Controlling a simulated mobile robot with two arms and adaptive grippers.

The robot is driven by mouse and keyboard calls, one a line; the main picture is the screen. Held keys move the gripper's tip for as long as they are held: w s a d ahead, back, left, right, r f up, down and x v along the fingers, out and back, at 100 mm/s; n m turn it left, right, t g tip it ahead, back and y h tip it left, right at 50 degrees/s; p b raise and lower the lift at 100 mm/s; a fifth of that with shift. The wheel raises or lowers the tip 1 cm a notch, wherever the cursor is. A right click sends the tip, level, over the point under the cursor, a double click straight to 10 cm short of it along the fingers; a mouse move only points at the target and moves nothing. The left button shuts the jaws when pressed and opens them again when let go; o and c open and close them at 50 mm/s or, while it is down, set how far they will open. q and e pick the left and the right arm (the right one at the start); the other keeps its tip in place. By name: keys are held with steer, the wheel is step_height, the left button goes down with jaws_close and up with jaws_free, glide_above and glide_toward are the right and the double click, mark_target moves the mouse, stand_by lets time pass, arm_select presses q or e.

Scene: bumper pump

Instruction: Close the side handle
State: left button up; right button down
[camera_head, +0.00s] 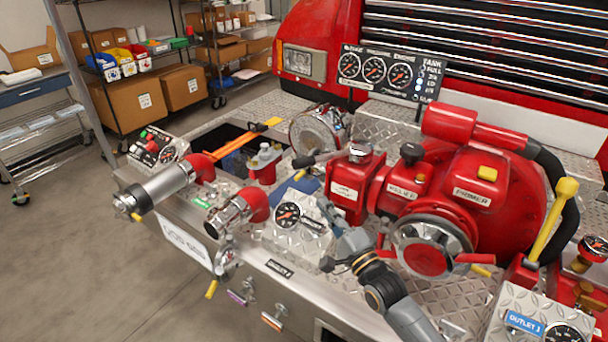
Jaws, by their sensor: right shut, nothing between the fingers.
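My right arm comes in from the bottom. Its gripper (328,208) is shut and empty, just right of the gauge panel and below the red tank (346,188). A dark-tipped lever (306,160) sticks out to the left from the tank's upper side. A large yellow handle (553,220) stands upright, slightly tilted, at the right of the pump. A smaller handle with a yellow grip (211,289) hangs below the front outlet. I cannot tell which one is the side handle. My gripper appears apart from all three. My left gripper is not in view.
The red pump (487,185) with a chrome-rimmed front cap stands right of my gripper. The gauge panel (293,222) is close on its left. Chrome outlets (168,186) project over the bumper's front edge. Open floor lies at the left, with shelves and boxes behind.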

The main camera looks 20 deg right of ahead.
arm_select(q)
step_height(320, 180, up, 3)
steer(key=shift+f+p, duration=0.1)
steer(key=shift+p, duration=1.1)
arm_select(e)
steer(key=x, duration=1)
steer(key=shift+w, duration=0.15)
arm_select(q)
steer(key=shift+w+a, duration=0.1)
arm_select(e)
steer(key=shift+a, duration=0.15)
